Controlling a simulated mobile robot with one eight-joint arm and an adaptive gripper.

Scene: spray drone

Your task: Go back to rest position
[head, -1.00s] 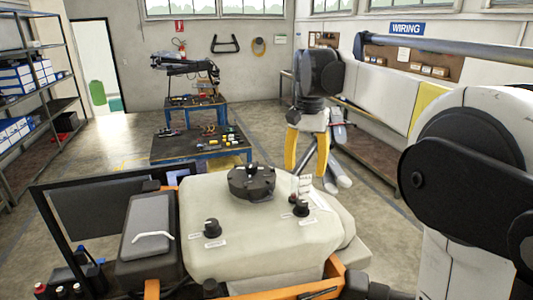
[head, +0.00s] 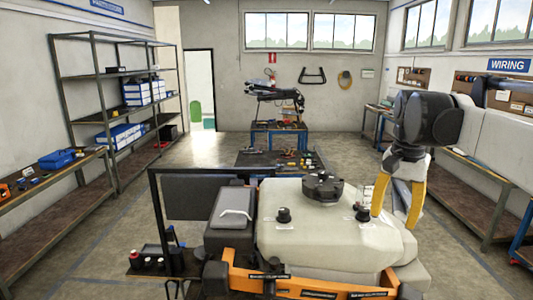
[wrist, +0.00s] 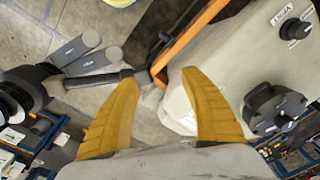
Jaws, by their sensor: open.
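My gripper (head: 398,200) has yellow-orange fingers and hangs open beside the right side of the drone's pale tank (head: 330,235) in the head view. In the wrist view my gripper (wrist: 170,110) shows its two fingers spread wide with nothing between them. The tank (wrist: 235,60) lies beyond the right finger, with its black lid (wrist: 272,108) at the right. In the head view the black lid (head: 322,187) sits on top of the tank. The fingertips look apart from the tank.
An orange frame bar (head: 310,286) runs along the tank's front. A grey-topped box (head: 233,207) and a dark screen (head: 195,198) stand left of it. Shelves (head: 120,100) line the left wall, and workbenches (head: 470,195) the right. A low tool table (head: 280,160) stands behind. Floor at left is clear.

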